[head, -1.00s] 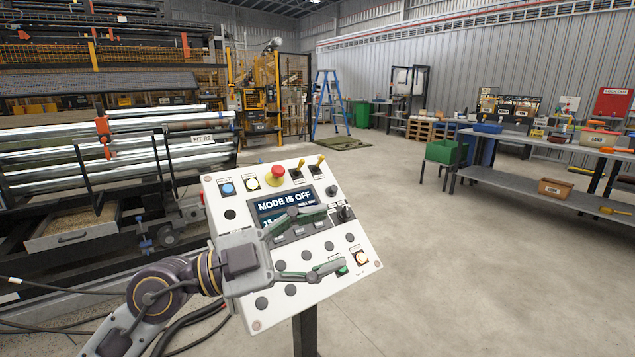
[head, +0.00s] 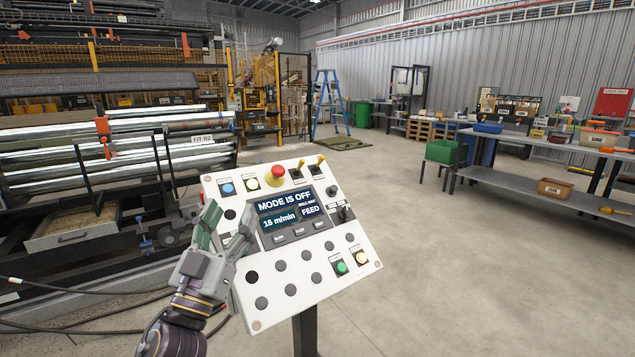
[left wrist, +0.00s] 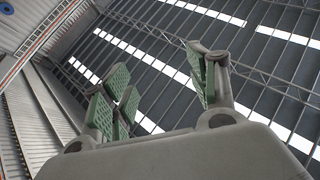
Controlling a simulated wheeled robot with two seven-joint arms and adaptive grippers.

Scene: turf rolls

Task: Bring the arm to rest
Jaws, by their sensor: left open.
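My left gripper (head: 228,228) is at the left edge of the control panel (head: 315,278) in the head view, fingers pointing up. It is open with nothing between the fingers. It overlaps the panel's left side in the picture; I cannot tell the gap. In the left wrist view the open green-padded fingers (left wrist: 165,92) point up toward the roof. The panel's screen (head: 286,212) reads "MODE IS OFF", "15 m/min" and "FEED". My right gripper is not in view.
A red mushroom button (head: 276,175) and toggle switches top the panel, which stands on a dark post (head: 305,334). A roller machine (head: 110,150) fills the left. Cables lie on the floor at lower left. A workbench (head: 540,170) stands at right; the floor between is clear.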

